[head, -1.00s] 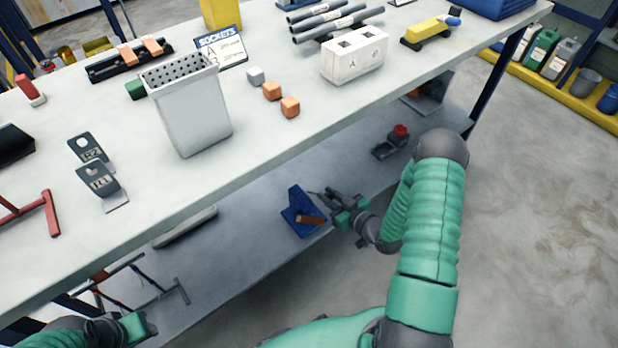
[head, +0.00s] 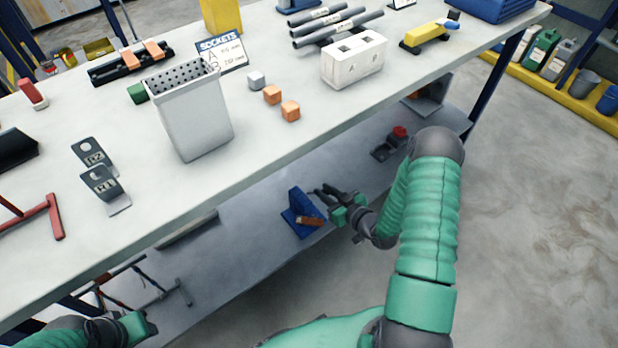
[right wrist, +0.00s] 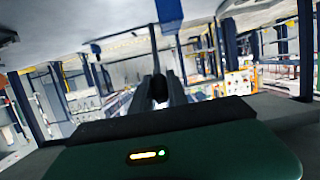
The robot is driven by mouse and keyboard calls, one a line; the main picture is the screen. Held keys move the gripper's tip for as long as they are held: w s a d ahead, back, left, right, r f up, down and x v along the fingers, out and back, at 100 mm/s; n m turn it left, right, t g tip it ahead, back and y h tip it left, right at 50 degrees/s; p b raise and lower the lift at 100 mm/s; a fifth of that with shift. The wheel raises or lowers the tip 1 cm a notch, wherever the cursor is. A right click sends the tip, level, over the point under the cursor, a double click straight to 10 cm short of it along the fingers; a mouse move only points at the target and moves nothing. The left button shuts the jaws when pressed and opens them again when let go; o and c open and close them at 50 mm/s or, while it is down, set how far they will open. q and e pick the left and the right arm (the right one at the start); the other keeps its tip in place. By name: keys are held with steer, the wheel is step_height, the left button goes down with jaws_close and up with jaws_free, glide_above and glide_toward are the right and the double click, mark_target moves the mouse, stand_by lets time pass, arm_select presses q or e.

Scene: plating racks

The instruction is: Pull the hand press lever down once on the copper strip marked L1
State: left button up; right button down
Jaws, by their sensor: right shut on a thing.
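The blue hand press (head: 297,206) stands on the lower shelf under the bench. A copper strip (head: 311,221) lies at its base; its marking is too small to read. My right gripper (head: 322,190) is beside the top of the press. In the right wrist view, its fingers (right wrist: 158,92) are shut on the dark round knob of the press lever (right wrist: 155,50), whose thin rod runs toward a blue part of the press (right wrist: 169,12). In the head view the knob is mostly hidden by the fingers. My left gripper (head: 140,326) is at the lower left, its jaws unclear.
The bench top (head: 150,215) overhangs the lower shelf (head: 235,250). A device with a red button (head: 398,133) sits farther back on the shelf. Red and grey frames (head: 140,285) lie at its left. A white bin (head: 190,115) stands on the bench.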

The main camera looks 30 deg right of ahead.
steer(key=shift+d, duration=0.1)
steer(key=shift+w+r+p, duration=0.5)
steer(key=shift+w+r, duration=0.2)
steer(key=shift+w, duration=0.1)
steer(key=shift+w+r, duration=0.3)
steer(key=shift+w, duration=0.45)
steer(key=shift+w+a+r+p, duration=0.15)
steer(key=shift+w+r+p, duration=0.1)
steer(key=shift+w, duration=0.45)
steer(key=shift+w+a+r+p, duration=0.1)
steer(key=shift+w+r+p, duration=0.1)
steer(key=shift+w, duration=0.7)
